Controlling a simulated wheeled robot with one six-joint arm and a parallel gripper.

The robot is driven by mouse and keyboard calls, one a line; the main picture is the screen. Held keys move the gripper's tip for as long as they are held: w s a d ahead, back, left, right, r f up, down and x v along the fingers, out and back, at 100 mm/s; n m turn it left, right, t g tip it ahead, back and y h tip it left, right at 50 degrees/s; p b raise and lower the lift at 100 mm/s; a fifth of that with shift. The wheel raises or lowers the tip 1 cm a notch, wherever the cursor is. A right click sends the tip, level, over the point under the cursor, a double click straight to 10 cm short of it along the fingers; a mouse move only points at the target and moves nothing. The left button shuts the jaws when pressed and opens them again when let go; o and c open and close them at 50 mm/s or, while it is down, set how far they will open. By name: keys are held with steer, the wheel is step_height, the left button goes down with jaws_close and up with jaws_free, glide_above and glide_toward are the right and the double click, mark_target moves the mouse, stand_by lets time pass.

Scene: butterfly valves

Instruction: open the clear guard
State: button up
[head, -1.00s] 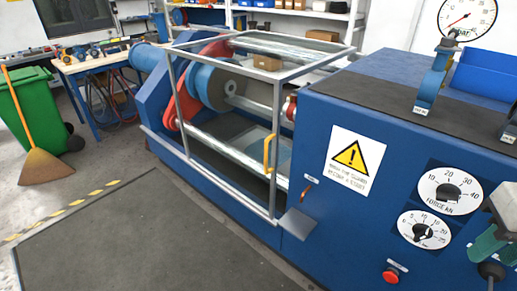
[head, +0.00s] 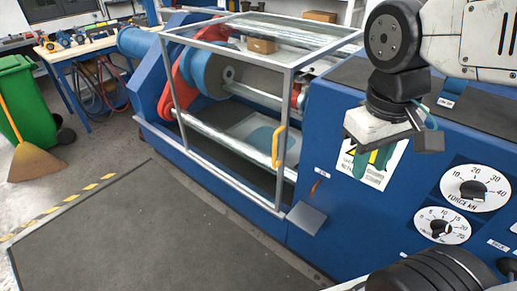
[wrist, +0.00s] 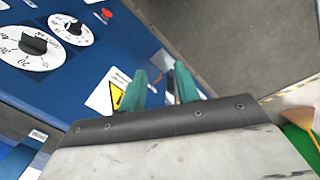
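The clear guard (head: 287,100) is a box of see-through panels in a grey metal frame. It sits down over the opening of the blue machine, covering the rollers. Its yellow handle (head: 276,148) is upright on the front right edge. My gripper (head: 371,163) is to the right of the handle, apart from it, in front of the machine's warning label. In the wrist view my gripper (wrist: 161,70) shows two green fingers spread apart with nothing between them. I cannot make out the handle in the wrist view.
A grey plate (head: 306,217) juts out below the guard's right corner. Dials (head: 475,188) are on the blue front panel at right. The dark floor mat (head: 150,225) is clear. A green bin (head: 25,110) and broom (head: 32,160) stand at far left.

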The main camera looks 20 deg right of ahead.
steer(key=w+d+f+n+g+h, duration=0.25)
steer(key=w+n+h, duration=0.2)
steer(key=w, duration=0.45)
steer(key=n+t+h, duration=0.3)
steer(key=n+h, duration=0.6)
steer(key=n, duration=0.1)
glide_above(274, 150)
steer(key=s+d, duration=0.1)
steer(key=s, duration=0.8)
step_height(274, 150, down, 12)
steer(key=w+a+f+n+t+h, duration=0.1)
steer(key=w+a+f+n+t, duration=0.25)
steer(key=f, duration=0.25)
steer(key=w+a+f+n+t+h, duration=0.1)
steer(key=w+a+f+n+t, duration=0.25)
steer(key=f, duration=0.25)
steer(key=shift+n, duration=0.35)
steer(key=x, duration=0.7)
steer(key=shift+s+f, duration=0.15)
steer(key=shift+f, duration=0.1)
jaws_close()
